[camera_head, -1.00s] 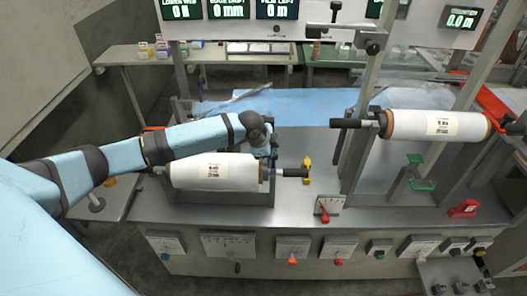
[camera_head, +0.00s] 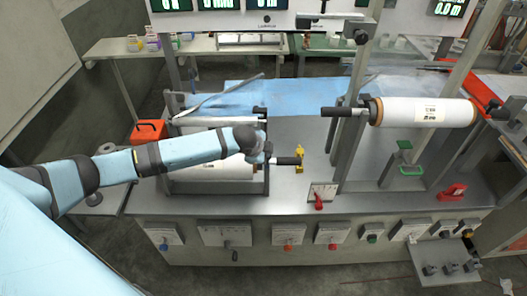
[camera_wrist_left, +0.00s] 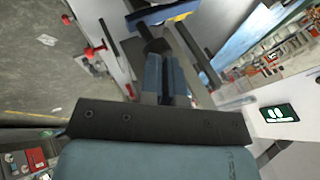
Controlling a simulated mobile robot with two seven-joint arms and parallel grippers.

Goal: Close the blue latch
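No latch that I can clearly make out as blue shows in either view. My left gripper (camera_head: 268,152) is at the right end of the left white film roll (camera_head: 203,172), beside its black handle (camera_head: 288,161); the forearm covers part of the roll. In the wrist view my left gripper's two blue-grey fingers (camera_wrist_left: 166,78) lie close together, near a dark rod (camera_wrist_left: 155,42). Whether anything is between them is unclear. A yellow latch-like piece (camera_head: 299,160) stands just right of the handle. My right gripper is not in view.
A second roll (camera_head: 425,112) with a black handle is mounted at the right. A green-handled part (camera_head: 411,170) and a red part (camera_head: 452,192) stand on the bench. Knobs, one of them blue (camera_head: 163,247), line the front panel. An orange box (camera_head: 149,131) is at the left.

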